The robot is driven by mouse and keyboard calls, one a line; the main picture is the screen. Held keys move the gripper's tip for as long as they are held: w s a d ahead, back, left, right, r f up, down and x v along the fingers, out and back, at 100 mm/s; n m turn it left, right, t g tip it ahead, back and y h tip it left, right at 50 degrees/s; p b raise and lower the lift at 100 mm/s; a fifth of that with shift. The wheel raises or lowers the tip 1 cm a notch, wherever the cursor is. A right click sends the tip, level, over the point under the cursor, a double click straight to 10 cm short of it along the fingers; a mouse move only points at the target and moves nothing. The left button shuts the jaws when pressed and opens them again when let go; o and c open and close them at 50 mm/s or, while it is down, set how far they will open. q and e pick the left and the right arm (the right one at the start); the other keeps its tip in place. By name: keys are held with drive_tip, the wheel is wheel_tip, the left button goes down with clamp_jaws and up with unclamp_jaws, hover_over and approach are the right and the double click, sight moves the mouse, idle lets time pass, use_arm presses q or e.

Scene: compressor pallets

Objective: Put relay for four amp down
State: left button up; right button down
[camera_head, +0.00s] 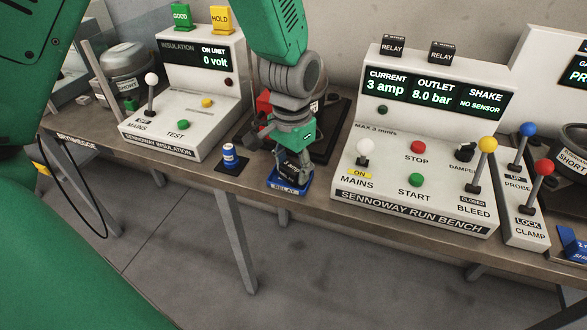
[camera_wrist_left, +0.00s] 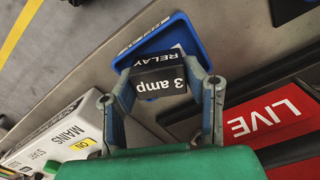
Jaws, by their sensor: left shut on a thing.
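My left gripper (camera_head: 289,168) points down at the bench's front edge, between the two consoles. It is shut on a black relay (camera_wrist_left: 160,84), whose label in the left wrist view reads "3 amp", not four amp. The relay is at a blue tray marked RELAY (camera_head: 287,188); the tray also shows in the left wrist view (camera_wrist_left: 199,38). I cannot tell whether the relay touches the tray floor. Two black blocks marked RELAY, one left (camera_head: 392,47) and one right (camera_head: 441,52), sit on the run bench console. My right gripper is out of view.
The run bench console (camera_head: 375,130) stands right of the gripper, its display reading 3 amp, 8.0 bar. The insulation console (camera_head: 190,125) stands left. A blue can (camera_head: 229,156) is on a dark pad nearby. A red LIVE plate (camera_wrist_left: 268,117) lies close behind the gripper.

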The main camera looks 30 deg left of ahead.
sight(291, 165)
use_arm(q)
drive_tip(key=shift+a, duration=0.45)
drive_tip(key=shift+s+d+f, duration=0.3)
drive_tip(key=shift+d+f, duration=0.1)
drive_tip(key=shift+f, duration=0.1)
drive_tip(key=o, duration=1.1)
drive_tip(key=shift+o, duration=0.2)
drive_tip(key=shift+w+f, duration=0.1)
drive_tip(key=shift+w, duration=0.05)
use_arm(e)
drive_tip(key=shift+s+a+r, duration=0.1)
use_arm(q)
drive_tip(key=shift+r, duration=0.2)
drive_tip(key=shift+w+r, duration=0.15)
drive_tip(key=shift+r, duration=0.15)
wheel_tip(291, 165, up, 12)
drive_tip(key=p, duration=0.2)
drive_tip(key=shift+a+p, duration=0.15)
drive_tip(key=shift+p, duration=0.2)
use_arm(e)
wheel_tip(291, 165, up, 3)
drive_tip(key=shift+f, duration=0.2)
